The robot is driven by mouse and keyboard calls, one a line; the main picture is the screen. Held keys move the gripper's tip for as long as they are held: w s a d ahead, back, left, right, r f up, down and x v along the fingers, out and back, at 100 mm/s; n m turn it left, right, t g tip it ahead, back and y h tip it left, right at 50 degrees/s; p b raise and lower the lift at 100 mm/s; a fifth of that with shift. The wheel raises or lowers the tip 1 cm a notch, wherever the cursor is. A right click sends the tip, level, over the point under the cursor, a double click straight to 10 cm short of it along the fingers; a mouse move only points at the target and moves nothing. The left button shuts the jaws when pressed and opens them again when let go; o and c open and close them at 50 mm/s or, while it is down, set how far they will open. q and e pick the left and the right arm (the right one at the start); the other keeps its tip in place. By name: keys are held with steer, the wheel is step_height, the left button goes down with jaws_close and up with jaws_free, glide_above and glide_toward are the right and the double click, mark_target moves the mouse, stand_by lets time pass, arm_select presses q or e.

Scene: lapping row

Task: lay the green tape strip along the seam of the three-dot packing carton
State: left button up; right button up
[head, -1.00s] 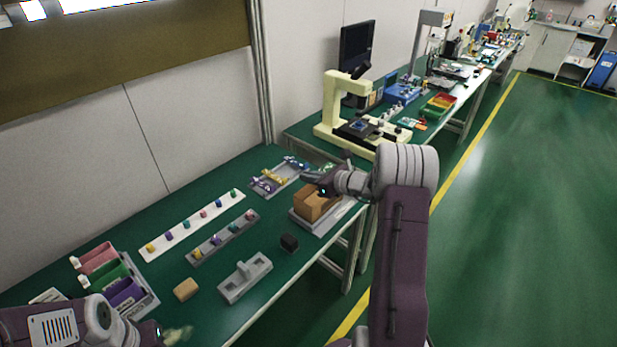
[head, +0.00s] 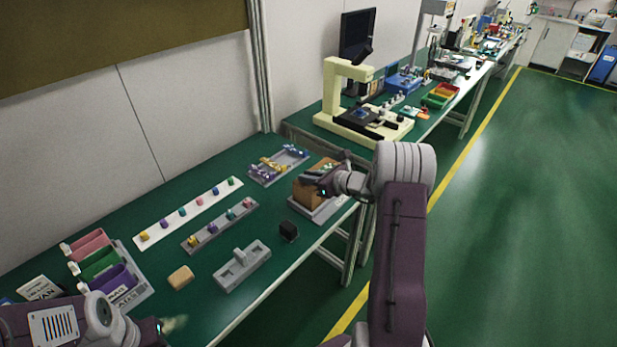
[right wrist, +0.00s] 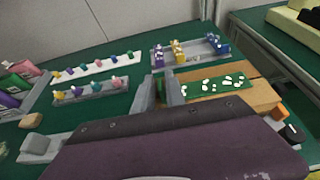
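A brown carton (head: 304,192) stands on a grey base (head: 326,210) at the table's right edge. It also shows in the right wrist view (right wrist: 262,96); I cannot make out dots on it. A green strip with white blotches (right wrist: 218,84) lies across the carton's top in the right wrist view. My right gripper (right wrist: 160,92) is beside the strip's left end, its fingers apart. In the head view the right gripper (head: 312,182) covers part of the carton. My left gripper (head: 165,326) is low at the left, over the near table; its fingertips are blurred.
A white strip (head: 190,213) and a grey rail (head: 222,228) hold small coloured pieces. A black block (head: 288,231), a grey fixture (head: 240,268), a tan block (head: 180,277) and coloured bins (head: 100,262) stand nearer.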

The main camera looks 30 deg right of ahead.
steer(key=shift+o, duration=0.6)
arm_select(q)
steer(key=shift+r, duration=0.15)
arm_select(e)
steer(key=v, duration=0.9)
